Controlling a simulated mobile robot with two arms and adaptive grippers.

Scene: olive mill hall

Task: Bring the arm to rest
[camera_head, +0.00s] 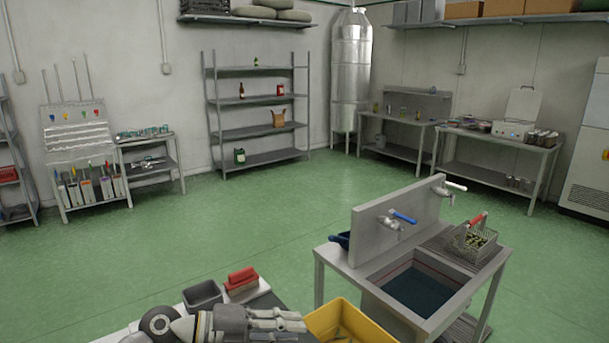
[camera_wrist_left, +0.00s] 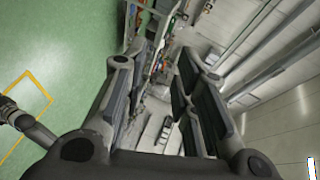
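My left gripper (camera_head: 300,322) shows at the bottom of the head view, its arm coming in from the left and its fingers pointing right. It lies in front of the yellow bin, as seen in the picture. In the left wrist view the two dark fingers of the left gripper (camera_wrist_left: 158,100) stand apart with a clear gap. Nothing is held between them. My right gripper does not show in the head view. A dark jointed part at the left edge of the wrist view cannot be made out clearly.
A yellow bin (camera_head: 350,322), grey bin (camera_head: 203,296) and red blocks (camera_head: 242,280) are close to the left gripper. A sink stand (camera_head: 362,262) with taps and a wire basket (camera_head: 472,240) stands to the right. Green floor (camera_head: 230,220) beyond is clear.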

